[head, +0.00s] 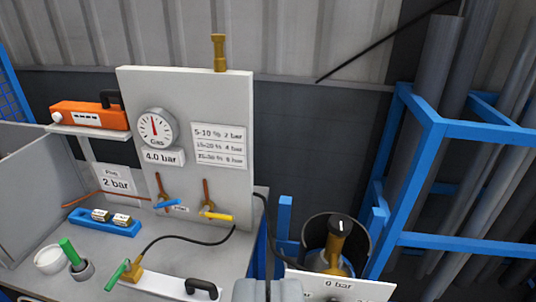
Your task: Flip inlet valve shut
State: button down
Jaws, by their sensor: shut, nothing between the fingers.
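A white upright panel (235,110) carries a gas gauge (157,128) with a 4.0 bar label. Low on it are two brass valves with copper pipes: one with a blue lever (168,203), one with a yellow lever (217,216). Both levers lie roughly sideways. A small label between them is too small to read. A green lever (116,275) sits on a brass block on the bench in front. I cannot tell which one is the inlet valve.
The bench (190,262) holds a blue tray (105,222), a white cup (50,260), a green-handled tool (72,254) and a black handle (202,287). A black hose runs from the brass block. A gas cylinder (335,245) and a blue pipe rack (430,125) stand right.

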aim_at(161, 203)
jog(key=z, duration=2.35)
jog(key=k, duration=0.85)
jog(key=u, duration=2.15)
jog(key=i, duration=1)
